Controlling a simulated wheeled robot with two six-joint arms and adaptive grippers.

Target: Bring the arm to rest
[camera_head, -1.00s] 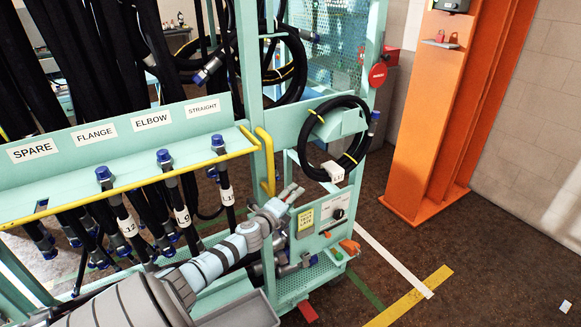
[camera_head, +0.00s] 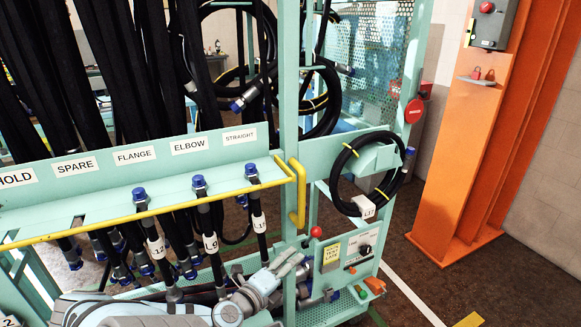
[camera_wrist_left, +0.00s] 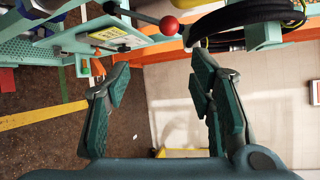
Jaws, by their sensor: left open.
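My left gripper (camera_head: 291,262) reaches in from the bottom of the head view, in front of the lower right part of the teal hose rack (camera_head: 290,110). In the left wrist view its two fingers (camera_wrist_left: 160,95) stand wide apart with nothing between them. Beyond them I see floor and a pale wall. A lever with a red knob (camera_wrist_left: 168,25) and a small control panel (camera_wrist_left: 122,36) show above the fingers, apart from them. My right gripper does not show.
Hoses with blue caps (camera_head: 199,183) hang from the labelled shelf with a yellow rail (camera_head: 150,213). A coiled black hose (camera_head: 343,196) hangs on the rack's right side. An orange column (camera_head: 470,150) stands at right.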

